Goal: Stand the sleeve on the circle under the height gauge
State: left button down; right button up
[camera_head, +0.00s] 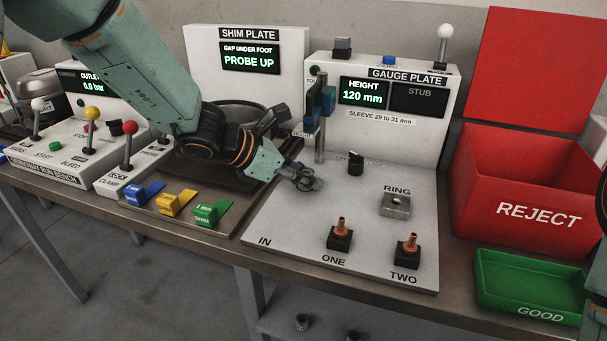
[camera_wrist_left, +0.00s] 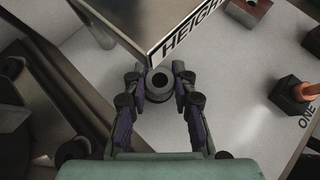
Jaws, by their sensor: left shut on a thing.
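The sleeve (camera_wrist_left: 158,84) is a small dark grey ring-ended cylinder, seen end-on in the left wrist view. My left gripper (camera_wrist_left: 159,88) is shut on it, with a finger on each side. In the head view this gripper (camera_head: 303,179) is low over the gauge plate, just in front of the height gauge (camera_head: 322,115). The gauge's HEIGHT block (camera_wrist_left: 180,25) is close to the sleeve in the wrist view. The circle is hidden, and I cannot tell whether the sleeve touches the plate. The gauge display (camera_head: 362,93) reads 120 mm. My right gripper is not in view.
On the gauge plate (camera_head: 290,235) stand pegs ONE (camera_head: 341,236) and TWO (camera_head: 407,248), a RING block (camera_head: 396,204) and a black knob (camera_head: 355,162). A red REJECT bin (camera_head: 525,185) and green GOOD tray (camera_head: 530,285) are at the right. The plate near IN is clear.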

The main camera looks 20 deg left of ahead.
pick_arm(q)
jog(key=c, duration=1.1)
grip_release()
jog(key=shift+w+f, duration=0.15)
jog(key=shift+r+p, duration=0.25)
jog(key=shift+p, duration=0.05)
jog(key=p+v, duration=0.8)
jog(key=v, duration=0.4)
